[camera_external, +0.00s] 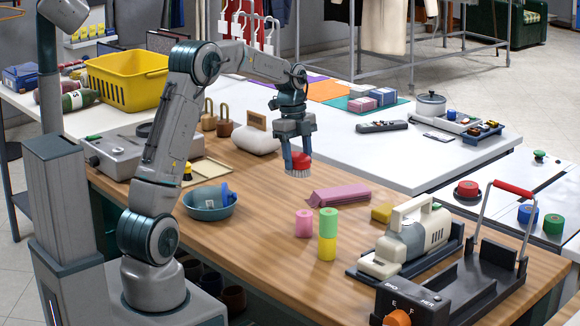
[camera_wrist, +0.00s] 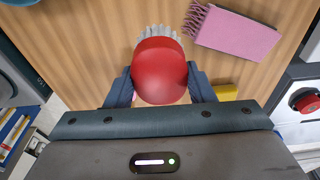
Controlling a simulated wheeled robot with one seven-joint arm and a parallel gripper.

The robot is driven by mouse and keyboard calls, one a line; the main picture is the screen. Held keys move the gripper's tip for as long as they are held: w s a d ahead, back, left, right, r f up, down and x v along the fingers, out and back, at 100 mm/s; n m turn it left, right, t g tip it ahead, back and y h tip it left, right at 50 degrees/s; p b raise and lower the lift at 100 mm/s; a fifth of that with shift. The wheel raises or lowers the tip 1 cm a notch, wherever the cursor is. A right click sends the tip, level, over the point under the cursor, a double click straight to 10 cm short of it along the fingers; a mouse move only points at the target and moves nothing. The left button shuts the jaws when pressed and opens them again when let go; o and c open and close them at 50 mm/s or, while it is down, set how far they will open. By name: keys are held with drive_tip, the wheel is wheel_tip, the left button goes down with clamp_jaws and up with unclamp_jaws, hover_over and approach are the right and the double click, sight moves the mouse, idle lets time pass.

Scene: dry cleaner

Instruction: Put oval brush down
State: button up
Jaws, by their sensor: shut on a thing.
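The oval brush has a red rounded back and pale bristles. In the external view the brush (camera_external: 299,166) hangs under my gripper (camera_external: 300,155), bristles down, apparently above the wooden counter (camera_external: 262,215). In the wrist view the brush (camera_wrist: 160,72) sits between the two dark fingers of my gripper (camera_wrist: 160,88), which are shut on its sides. The bristles show at its far edge. Most of the brush's underside is hidden in the wrist view.
Pink (camera_external: 304,223) and stacked green-yellow cylinders (camera_external: 328,234) stand nearer the front. A teal bowl (camera_external: 209,203) is left, a beige steamer (camera_external: 403,240) right. Bare wood lies between the bowl and cylinders.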

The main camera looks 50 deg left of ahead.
drive_tip(key=d+m+p, duration=0.3)
drive_tip(key=d+m, duration=0.1)
drive_tip(key=d, duration=1.7)
drive_tip(key=shift+g, duration=0.4)
wheel_tip(320, 180, down, 6)
drive_tip(key=shift+s+d+r, duration=0.1)
drive_tip(key=shift+s, duration=0.05)
drive_tip(key=shift+f, duration=2.45)
drive_tip(key=o, duration=1)
